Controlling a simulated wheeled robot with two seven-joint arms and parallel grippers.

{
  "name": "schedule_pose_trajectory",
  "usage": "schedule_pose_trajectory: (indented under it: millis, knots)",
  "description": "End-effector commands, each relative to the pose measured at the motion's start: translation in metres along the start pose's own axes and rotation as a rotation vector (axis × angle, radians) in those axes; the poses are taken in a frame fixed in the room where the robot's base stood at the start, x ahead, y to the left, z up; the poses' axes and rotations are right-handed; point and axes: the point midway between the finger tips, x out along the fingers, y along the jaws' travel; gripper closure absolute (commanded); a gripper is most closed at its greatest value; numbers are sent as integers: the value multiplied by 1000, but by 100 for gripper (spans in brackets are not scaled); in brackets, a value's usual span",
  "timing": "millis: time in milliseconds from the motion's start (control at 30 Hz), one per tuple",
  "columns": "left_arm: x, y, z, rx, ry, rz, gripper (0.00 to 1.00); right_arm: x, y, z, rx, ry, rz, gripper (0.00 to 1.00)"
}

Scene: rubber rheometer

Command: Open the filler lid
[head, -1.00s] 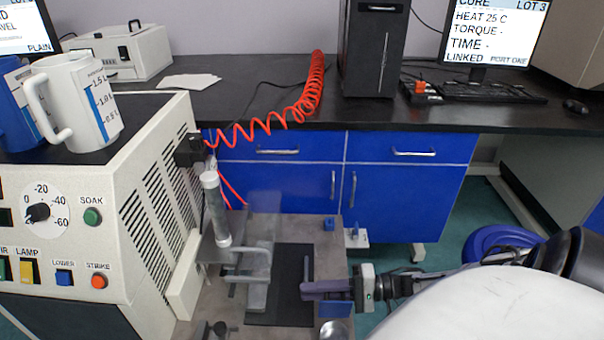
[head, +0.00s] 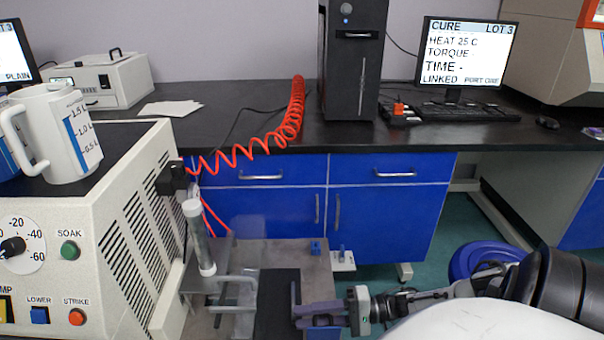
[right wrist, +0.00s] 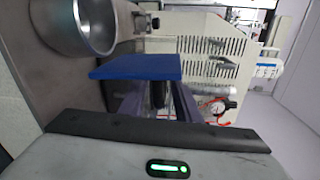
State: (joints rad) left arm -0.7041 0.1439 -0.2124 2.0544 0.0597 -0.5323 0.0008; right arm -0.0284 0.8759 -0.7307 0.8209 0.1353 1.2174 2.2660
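I cannot pick out a filler lid for certain in either view. The white machine (head: 128,225) with the dial and the SOAK, LOWER and STRIKE buttons stands at the left in the head view. A white jug (head: 62,140) stands on its dark top. My right gripper (head: 308,315) reaches in from the right above the bench at the bottom of the head view, near an upright grey bar (head: 294,292). My left gripper is not in view.
A clear tube (head: 199,240) stands on a metal fixture beside the machine. A red coiled hose (head: 290,120) crosses the black counter behind. A round metal cup (right wrist: 82,25) shows in the wrist view. A blue tub (head: 480,262) stands on the floor at right.

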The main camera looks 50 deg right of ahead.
Motion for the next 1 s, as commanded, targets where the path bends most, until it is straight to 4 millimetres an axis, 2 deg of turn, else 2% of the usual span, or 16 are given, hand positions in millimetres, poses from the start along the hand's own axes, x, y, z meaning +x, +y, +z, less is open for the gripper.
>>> schedule_pose_trajectory:
  millis: [200,400,600,1000]
  knots:
    - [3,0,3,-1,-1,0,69,-46,2,0,0,1,5,70]
    - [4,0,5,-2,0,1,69,-76,1,-1,-1,1,2,70]
    - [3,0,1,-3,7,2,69,-86,0,0,0,1,0,70]
    - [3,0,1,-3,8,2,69,-86,0,0,0,1,0,70]
